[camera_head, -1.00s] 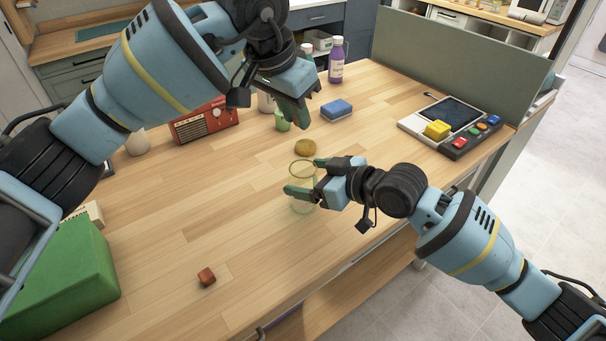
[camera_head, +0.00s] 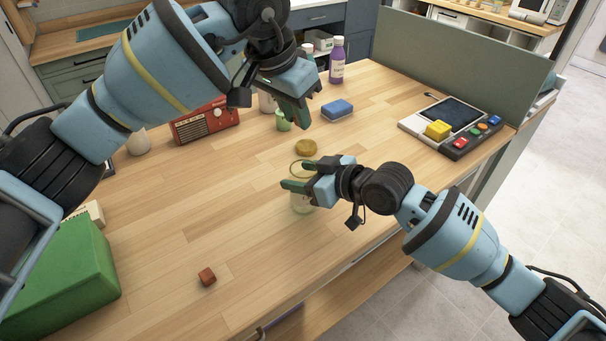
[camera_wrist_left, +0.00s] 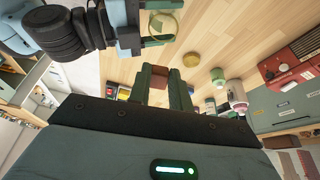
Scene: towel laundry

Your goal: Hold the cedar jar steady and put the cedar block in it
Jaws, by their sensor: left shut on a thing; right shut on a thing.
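The cedar jar (camera_head: 302,203) is a clear glass jar with a yellowish rim, standing upright on the table. My right gripper (camera_head: 296,175) is shut around its upper part; the jar also shows in the left wrist view (camera_wrist_left: 165,23). My left gripper (camera_head: 303,113) is higher, beyond the jar, pointing down. In the left wrist view a brown block (camera_wrist_left: 160,77), seemingly the cedar block, is between its fingers; the head view hides it. The block is apart from the jar.
A round tan lid (camera_head: 306,147) lies just behind the jar. A blue sponge (camera_head: 337,109), a green cup (camera_head: 283,122), a red radio (camera_head: 204,121) and a purple bottle (camera_head: 337,62) stand farther back. A green box (camera_head: 62,275) is at left. The middle of the table is clear.

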